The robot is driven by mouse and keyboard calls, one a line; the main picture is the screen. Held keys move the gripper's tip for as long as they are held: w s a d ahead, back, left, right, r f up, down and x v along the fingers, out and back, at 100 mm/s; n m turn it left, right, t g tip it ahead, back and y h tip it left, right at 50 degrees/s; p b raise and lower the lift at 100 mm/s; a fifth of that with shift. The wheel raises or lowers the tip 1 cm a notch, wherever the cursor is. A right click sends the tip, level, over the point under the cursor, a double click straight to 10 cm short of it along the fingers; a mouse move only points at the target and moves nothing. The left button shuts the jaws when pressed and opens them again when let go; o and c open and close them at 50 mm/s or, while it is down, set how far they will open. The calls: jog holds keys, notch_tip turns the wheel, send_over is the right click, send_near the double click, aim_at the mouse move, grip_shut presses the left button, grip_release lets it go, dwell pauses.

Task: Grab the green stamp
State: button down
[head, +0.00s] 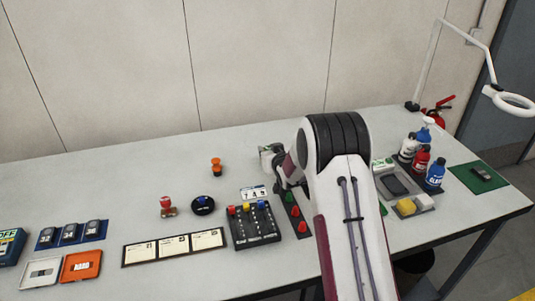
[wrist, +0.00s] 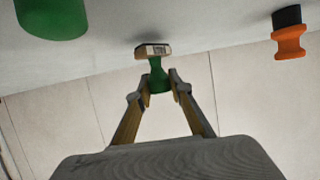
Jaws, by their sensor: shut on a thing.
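The green stamp (wrist: 158,74) shows in the wrist view, with a green handle and a pale base. My gripper (wrist: 160,84) is shut on its handle, one finger on each side. The picture is upside down there, with the table at the top and the wall below. I cannot tell whether the stamp's base touches the table. In the head view my own arm hides the gripper's fingertips and most of the area around the stamp.
An orange stamp (head: 216,166) stands to the left; it also shows in the wrist view (wrist: 289,38). A red stamp (head: 168,207) and a blue-topped round piece (head: 203,204) stand nearer. A large green object (wrist: 52,18) is close in the wrist view. Bottles (head: 421,160) stand right.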

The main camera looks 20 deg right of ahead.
aim_at(267, 148)
jog(key=shift+r, duration=4.4)
